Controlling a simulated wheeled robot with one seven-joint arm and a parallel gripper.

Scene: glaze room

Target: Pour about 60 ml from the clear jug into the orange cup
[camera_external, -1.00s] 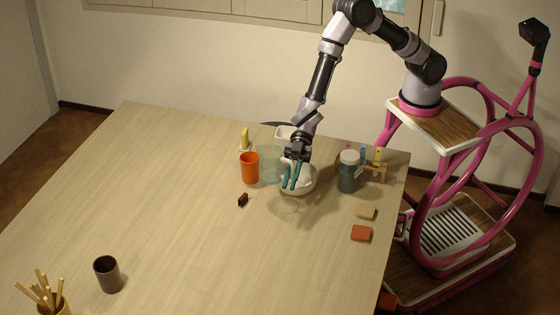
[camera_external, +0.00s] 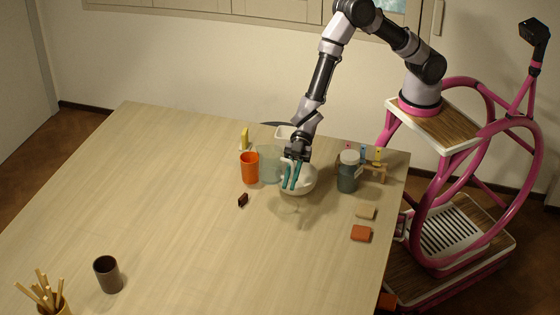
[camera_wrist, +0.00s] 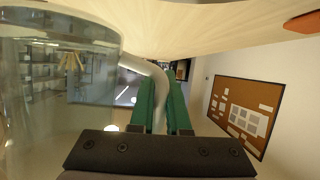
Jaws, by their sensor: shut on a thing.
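The clear jug (camera_external: 270,164) is at the far middle of the table in the outside view, just right of the orange cup (camera_external: 250,168). The jug also fills the left of the wrist view (camera_wrist: 60,75), where it looks see-through with a faint bluish tint. Its curved handle (camera_wrist: 150,70) runs between the green fingers of my gripper (camera_wrist: 163,108). I cannot tell whether the jug touches the table.
The white bowl (camera_external: 302,186) is right beside the jug. A dark jar with a pale lid (camera_external: 348,172) and a small rack (camera_external: 376,172) stand to the right. A yellow item (camera_external: 245,138) is behind the cup and a small dark block (camera_external: 243,200) in front.

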